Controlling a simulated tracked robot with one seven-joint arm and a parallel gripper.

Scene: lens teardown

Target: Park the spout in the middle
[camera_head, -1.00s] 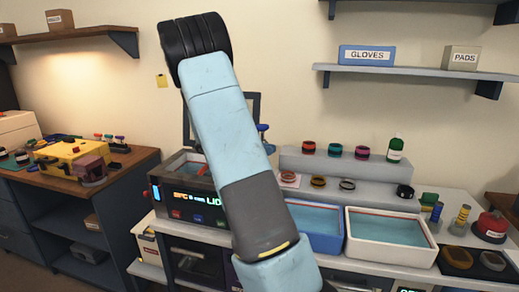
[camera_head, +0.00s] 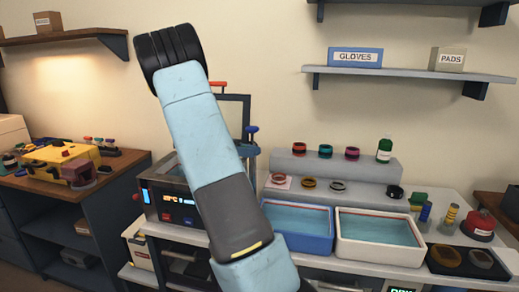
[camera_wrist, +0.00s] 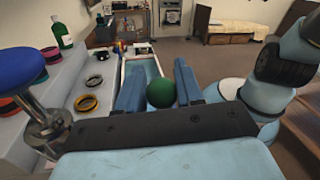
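In the wrist view, a green ball-shaped knob (camera_wrist: 161,93) sits between the two blue fingers of my gripper (camera_wrist: 160,84). The fingers are spread about the ball's width, and I cannot tell whether they grip it. A blue round knob (camera_wrist: 28,68) on a metal post stands at the left; a blue knob also shows behind my arm in the head view (camera_head: 252,130). In the head view, my forearm hides my gripper. A blue-walled basin (camera_head: 330,243) and a white basin (camera_head: 385,254) stand side by side. I cannot make out the spout itself.
Coloured rings and a green bottle (camera_head: 384,151) stand on a grey step (camera_head: 340,163) behind the basins. A lit control box (camera_head: 170,200) is at left. A shelf (camera_head: 410,74) hangs above. A side desk (camera_head: 110,168) holds a yellow box (camera_head: 70,172).

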